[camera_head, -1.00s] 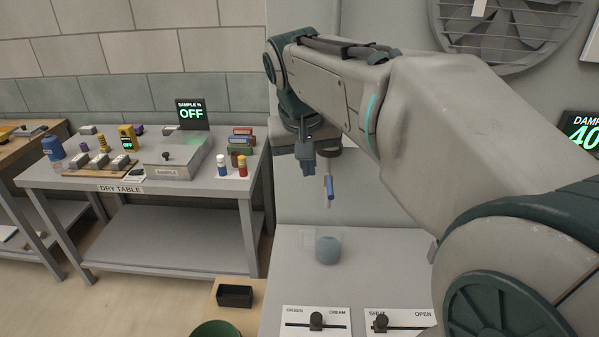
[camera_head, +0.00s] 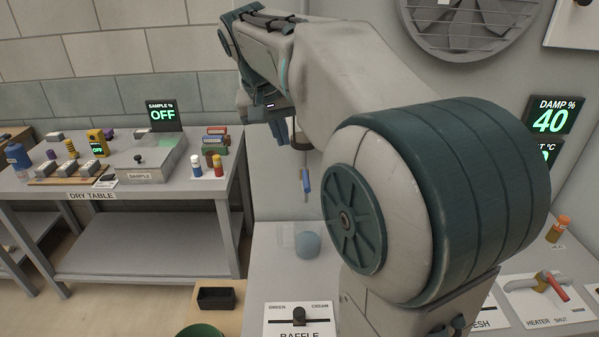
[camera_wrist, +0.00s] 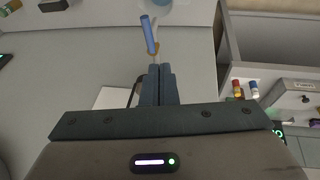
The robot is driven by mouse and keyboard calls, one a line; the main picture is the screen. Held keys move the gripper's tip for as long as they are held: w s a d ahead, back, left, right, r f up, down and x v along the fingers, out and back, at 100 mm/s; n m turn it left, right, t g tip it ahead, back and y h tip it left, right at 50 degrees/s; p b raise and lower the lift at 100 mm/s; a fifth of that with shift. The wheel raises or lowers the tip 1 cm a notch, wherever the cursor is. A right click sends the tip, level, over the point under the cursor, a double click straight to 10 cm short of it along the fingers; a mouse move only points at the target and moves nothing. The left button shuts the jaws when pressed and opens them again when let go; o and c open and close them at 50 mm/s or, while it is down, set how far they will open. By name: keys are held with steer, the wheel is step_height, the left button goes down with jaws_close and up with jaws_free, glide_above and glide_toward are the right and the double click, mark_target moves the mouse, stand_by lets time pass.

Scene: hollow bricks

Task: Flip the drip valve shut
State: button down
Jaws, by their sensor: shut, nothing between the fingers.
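A small blue lever (camera_head: 306,181), which looks like the drip valve's handle, hangs below a brown fitting (camera_head: 304,142) beside the wall. Its lettering, if any, cannot be read. A blue-grey round object (camera_head: 307,245) sits on the grey bench below it. In the wrist view the blue lever (camera_wrist: 149,35) stands just beyond my fingertips, a little left of them. My gripper (camera_head: 279,130) is shut and empty, up and left of the lever in the head view. The closed fingers (camera_wrist: 158,72) show in the wrist view. The gap to the lever looks small.
A slider panel marked green and cream (camera_head: 299,320) lies on the bench front. A heater valve with a red handle (camera_head: 557,287) is at the right. The dry table (camera_head: 130,190) with a sample box (camera_head: 150,160) stands left. My arm hides much of the bench.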

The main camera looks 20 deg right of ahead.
mark_target(306, 181)
steer(key=s+d+p+x, duration=0.1)
steer(key=x, duration=1)
steer(key=shift+d+f, duration=0.15)
steer(key=shift+f, duration=0.2)
steer(key=shift+s+n, duration=0.15)
steer(key=shift+n, duration=0.15)
